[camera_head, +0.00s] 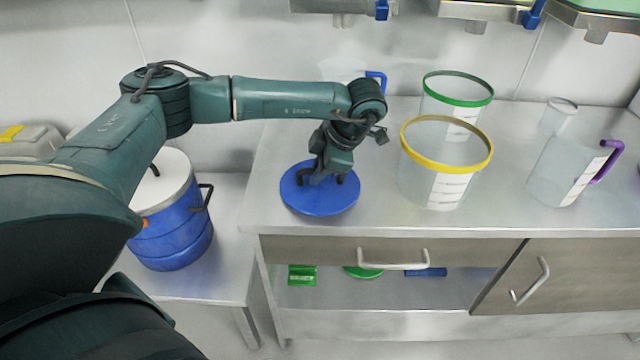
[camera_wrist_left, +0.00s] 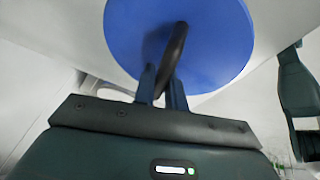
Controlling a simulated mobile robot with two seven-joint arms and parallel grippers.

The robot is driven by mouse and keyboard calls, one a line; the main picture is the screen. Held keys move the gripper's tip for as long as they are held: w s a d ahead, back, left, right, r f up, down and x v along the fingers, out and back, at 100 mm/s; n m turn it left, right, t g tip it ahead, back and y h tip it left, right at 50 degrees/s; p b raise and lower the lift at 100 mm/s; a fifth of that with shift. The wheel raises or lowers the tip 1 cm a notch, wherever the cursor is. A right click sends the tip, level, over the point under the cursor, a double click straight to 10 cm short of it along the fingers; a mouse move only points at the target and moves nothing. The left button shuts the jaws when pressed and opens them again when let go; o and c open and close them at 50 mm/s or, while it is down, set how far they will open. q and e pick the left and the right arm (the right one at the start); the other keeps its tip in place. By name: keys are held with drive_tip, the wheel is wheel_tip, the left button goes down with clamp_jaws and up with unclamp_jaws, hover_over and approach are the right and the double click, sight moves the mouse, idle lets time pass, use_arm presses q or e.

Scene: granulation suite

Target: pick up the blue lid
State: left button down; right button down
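The blue lid (camera_head: 320,204) is a round flat disc with a dark arched handle, at the left end of the steel counter. It fills the upper middle of the left wrist view (camera_wrist_left: 222,45). My left gripper (camera_head: 325,176) points down at the lid's middle. In the wrist view its two fingers (camera_wrist_left: 162,88) stand on either side of the handle (camera_wrist_left: 172,55), close against it with no clear gap. Whether the lid rests on the counter or is slightly raised, I cannot tell. My right gripper is not in view.
Clear containers with yellow (camera_head: 447,162) and green (camera_head: 458,110) rims stand right of the lid. A clear jug with a purple handle (camera_head: 570,172) is farther right. A blue drum (camera_head: 175,225) with a white top stands on a lower bench at left. The counter front (camera_head: 480,218) is clear.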

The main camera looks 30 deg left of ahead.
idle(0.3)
use_arm(q)
wheel_tip(320, 180, up, 10)
drive_tip(key=shift+r, duration=0.1)
idle(0.3)
idle(0.8)
